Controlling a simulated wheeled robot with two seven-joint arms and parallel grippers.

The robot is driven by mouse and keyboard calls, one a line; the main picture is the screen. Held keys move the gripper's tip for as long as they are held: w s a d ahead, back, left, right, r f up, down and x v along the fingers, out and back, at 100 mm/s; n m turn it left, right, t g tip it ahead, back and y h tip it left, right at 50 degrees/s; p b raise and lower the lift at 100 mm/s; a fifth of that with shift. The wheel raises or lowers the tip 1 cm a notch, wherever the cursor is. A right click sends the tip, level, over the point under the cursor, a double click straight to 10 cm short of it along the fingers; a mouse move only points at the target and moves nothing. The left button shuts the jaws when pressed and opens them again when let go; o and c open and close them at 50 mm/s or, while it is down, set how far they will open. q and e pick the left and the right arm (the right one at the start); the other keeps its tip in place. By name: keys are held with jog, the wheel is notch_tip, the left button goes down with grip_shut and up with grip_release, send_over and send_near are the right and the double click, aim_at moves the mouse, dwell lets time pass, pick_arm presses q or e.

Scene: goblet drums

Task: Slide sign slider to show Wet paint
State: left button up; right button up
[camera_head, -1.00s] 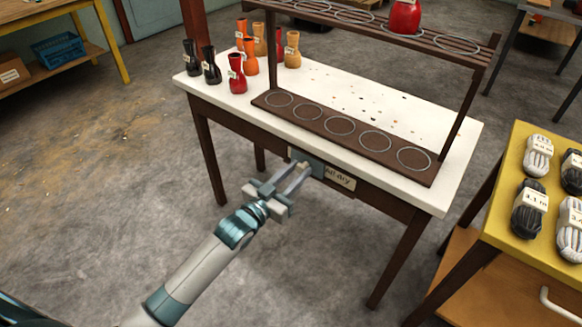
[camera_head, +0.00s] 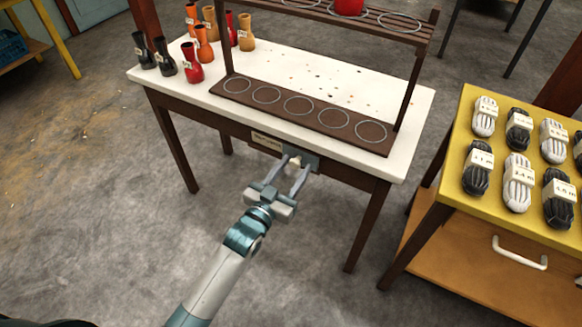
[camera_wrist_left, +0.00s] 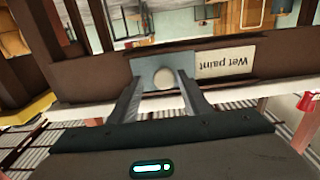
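The sign is on the front apron of the white-topped table. Its blue-grey slider plate (camera_head: 301,157) stands at the right end of the sign, and it also shows in the left wrist view (camera_wrist_left: 149,66). A round pale knob (camera_wrist_left: 164,78) sticks out of the plate. Left of the plate in the head view is a cream label (camera_head: 267,141); in the left wrist view the label reads "Wet paint" (camera_wrist_left: 226,64), upside down. My left gripper (camera_head: 293,171) has its fingers apart, one on each side of the knob, with gaps visible between. My right gripper is not in view.
Goblet drums (camera_head: 193,63) stand at the table's back left. A dark rack (camera_head: 297,105) with ring marks stands on the tabletop (camera_head: 386,82), a red drum (camera_head: 348,6) on its upper shelf. A yellow table (camera_head: 447,178) with labelled rope bundles stands close on the right.

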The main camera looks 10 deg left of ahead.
pick_arm(q)
jog(key=shift+a, duration=0.1)
jog(key=v, duration=1.7)
jog(key=shift+s, duration=0.15)
